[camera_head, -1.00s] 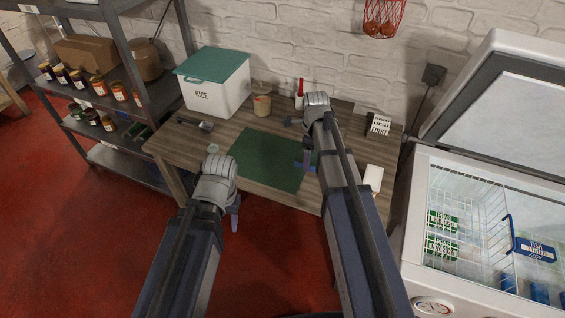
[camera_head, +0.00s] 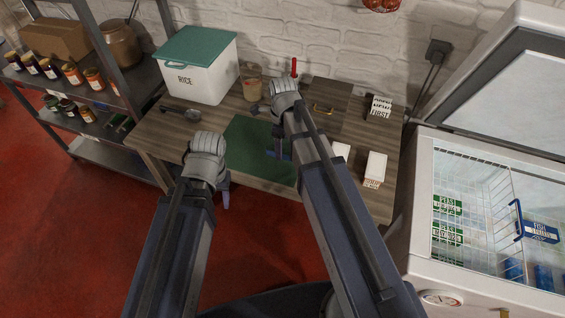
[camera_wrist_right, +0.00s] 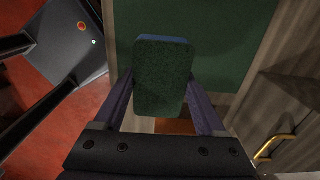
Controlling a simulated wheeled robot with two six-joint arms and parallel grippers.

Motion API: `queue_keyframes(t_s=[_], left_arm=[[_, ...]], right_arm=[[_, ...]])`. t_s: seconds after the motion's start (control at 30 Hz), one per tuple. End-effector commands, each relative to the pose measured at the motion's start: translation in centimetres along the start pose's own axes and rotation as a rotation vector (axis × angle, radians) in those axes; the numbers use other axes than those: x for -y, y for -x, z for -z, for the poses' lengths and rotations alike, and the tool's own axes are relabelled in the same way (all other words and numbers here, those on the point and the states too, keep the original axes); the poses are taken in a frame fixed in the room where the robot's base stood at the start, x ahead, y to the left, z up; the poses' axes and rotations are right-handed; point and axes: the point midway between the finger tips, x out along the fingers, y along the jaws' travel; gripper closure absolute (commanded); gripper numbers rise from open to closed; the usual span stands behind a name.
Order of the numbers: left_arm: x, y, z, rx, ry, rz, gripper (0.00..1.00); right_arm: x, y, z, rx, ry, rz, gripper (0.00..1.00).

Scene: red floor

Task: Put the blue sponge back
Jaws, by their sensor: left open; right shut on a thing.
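The blue sponge (camera_wrist_right: 165,78) has a dark green scouring face and a blue edge. In the right wrist view it is between the two fingers of my right gripper (camera_wrist_right: 165,95), which is shut on it. In the head view my right gripper (camera_head: 279,150) is over the right part of the green mat (camera_head: 243,143) on the wooden table; most of the sponge is hidden there. I cannot tell its height above the mat. My left gripper (camera_head: 225,192) is open and empty in front of the table's front edge.
A white rice box (camera_head: 200,80) and a brown pot (camera_head: 252,88) stand at the back of the table. An open chest freezer (camera_head: 425,200) adjoins on the right; a jar shelf (camera_head: 90,95) stands left.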

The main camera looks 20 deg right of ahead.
Motion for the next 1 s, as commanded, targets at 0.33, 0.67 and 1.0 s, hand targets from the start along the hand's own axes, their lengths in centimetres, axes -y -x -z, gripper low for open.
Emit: queue_keyframes(t_s=[0.33,0.67,1.0], left_arm=[[-0.2,-2.5,0.1,0.000,0.000,0.000,0.50],[-0.6,-6.0,0.3,0.000,0.000,0.000,0.50],[-0.6,-6.2,0.4,0.000,0.000,0.000,0.50]], right_arm=[[0.0,-2.5,0.0,0.000,0.000,0.000,0.72],[0.0,-6.0,0.0,0.000,0.000,0.000,0.72],[0.0,-6.2,0.0,0.000,0.000,0.000,0.72]])
